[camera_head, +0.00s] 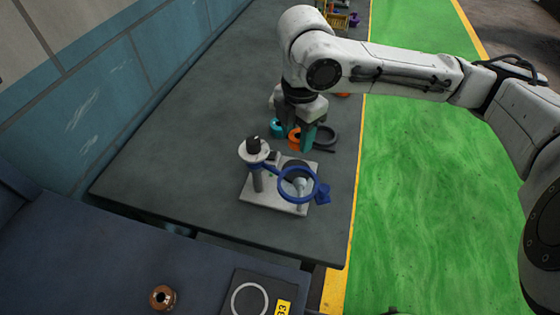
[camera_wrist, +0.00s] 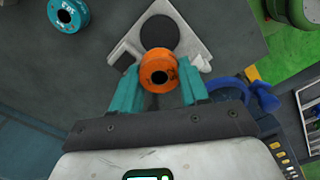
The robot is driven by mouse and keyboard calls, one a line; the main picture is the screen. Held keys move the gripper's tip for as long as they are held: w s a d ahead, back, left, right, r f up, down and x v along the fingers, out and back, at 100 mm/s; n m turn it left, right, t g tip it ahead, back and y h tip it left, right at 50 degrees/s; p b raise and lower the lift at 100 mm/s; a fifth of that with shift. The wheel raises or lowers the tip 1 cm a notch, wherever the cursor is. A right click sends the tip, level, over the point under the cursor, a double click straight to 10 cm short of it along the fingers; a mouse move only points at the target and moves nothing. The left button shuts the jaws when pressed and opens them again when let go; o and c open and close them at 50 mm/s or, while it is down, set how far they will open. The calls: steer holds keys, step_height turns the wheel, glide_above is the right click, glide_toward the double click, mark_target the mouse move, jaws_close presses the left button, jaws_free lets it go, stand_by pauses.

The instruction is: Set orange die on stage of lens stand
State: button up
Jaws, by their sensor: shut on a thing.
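The orange die (camera_head: 294,139) is a short round piece with a dark centre hole. My gripper (camera_head: 301,137) is shut on it, and the wrist view shows the die (camera_wrist: 158,72) between the two teal fingers (camera_wrist: 158,88). The lens stand (camera_head: 262,194) has a grey base, a post with a black knob, a blue ring lens and a dark round stage (camera_head: 294,167). My gripper is behind the stage in the head view. In the wrist view, a pale plate with a dark disc (camera_wrist: 160,33) lies beyond the die. I cannot tell the die's height above the table.
A teal ring (camera_wrist: 68,14) shows at the upper left of the wrist view. A copper-coloured piece (camera_head: 162,297) and a dark plate with a white circle (camera_head: 248,285) sit on the nearer surface. The table's left part is clear.

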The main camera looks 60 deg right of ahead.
step_height(320, 180, down, 9)
steer(key=shift+f, duration=0.1)
stand_by(0.4)
steer(key=shift+f, duration=0.2)
steer(key=o, duration=1.3)
step_height(320, 180, up, 12)
steer(key=shift+r, duration=0.2)
